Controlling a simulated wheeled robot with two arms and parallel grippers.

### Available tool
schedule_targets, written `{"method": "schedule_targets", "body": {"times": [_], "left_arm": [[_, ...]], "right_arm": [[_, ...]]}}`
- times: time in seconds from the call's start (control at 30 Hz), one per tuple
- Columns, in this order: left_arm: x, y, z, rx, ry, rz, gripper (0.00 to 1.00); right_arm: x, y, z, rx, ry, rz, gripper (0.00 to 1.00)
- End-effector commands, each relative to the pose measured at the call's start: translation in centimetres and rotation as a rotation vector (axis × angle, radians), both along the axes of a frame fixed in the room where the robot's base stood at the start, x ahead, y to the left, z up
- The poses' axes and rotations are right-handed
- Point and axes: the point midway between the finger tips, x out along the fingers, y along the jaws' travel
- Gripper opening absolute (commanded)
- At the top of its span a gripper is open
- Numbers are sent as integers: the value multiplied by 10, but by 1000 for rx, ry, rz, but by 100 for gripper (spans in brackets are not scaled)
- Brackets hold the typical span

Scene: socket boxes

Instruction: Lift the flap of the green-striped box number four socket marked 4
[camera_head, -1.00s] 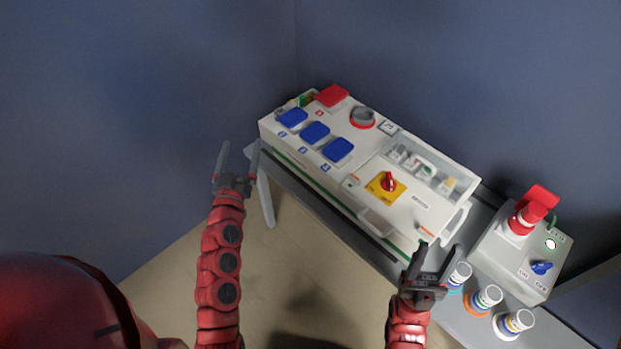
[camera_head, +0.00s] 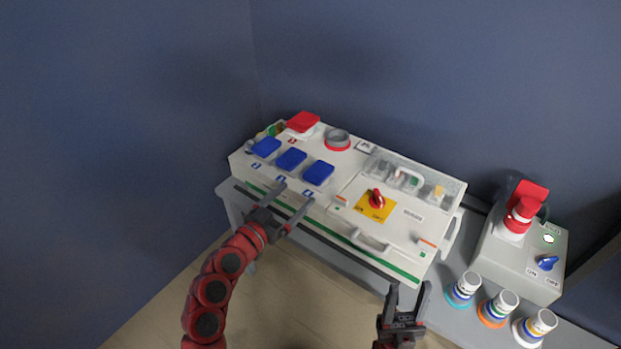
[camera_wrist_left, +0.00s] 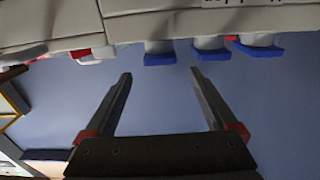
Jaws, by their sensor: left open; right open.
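The green-striped box (camera_head: 403,272) is white and stands on a grey bench. Three blue flaps lie in a row on its top, all shut: the left flap (camera_head: 266,147), the middle flap (camera_head: 291,159) and the right flap (camera_head: 318,172). Small blue number tags lie in front; the tag (camera_head: 308,193) by the right flap looks like 4. My left gripper (camera_head: 295,192) is open and empty, its fingers reaching over the front edge near the middle and right flaps. The left wrist view shows its spread fingers (camera_wrist_left: 161,74) and blue flaps (camera_wrist_left: 211,55) beyond. My right gripper (camera_head: 409,286) is open and empty below the box's right end.
A red-flapped socket (camera_head: 303,122) and a grey round socket (camera_head: 338,139) sit behind the blue flaps. A red switch on a yellow plate (camera_head: 366,209) is to the right. A grey box (camera_head: 521,263) with a red plug and several striped plugs (camera_head: 493,309) stand right.

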Motion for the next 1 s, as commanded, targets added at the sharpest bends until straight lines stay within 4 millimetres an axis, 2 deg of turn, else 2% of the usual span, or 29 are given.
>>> {"method": "schedule_targets", "body": {"times": [0.03,0.2,0.33,0.5,0.77,1.0], "left_arm": [[10,-9,3,0,-4,-6,91],[38,-29,3,-1,-4,-2,91],[53,-39,0,0,1,-2,91],[61,-45,1,0,-3,-1,91],[62,-45,1,0,-1,0,91],[62,-45,0,0,-1,0,50]], "right_arm": [[0,0,2,0,0,0,50],[0,0,3,0,0,0,50],[0,0,3,0,0,0,50],[0,0,3,0,0,0,50],[0,0,3,0,0,0,50],[0,0,3,0,0,0,50]]}}
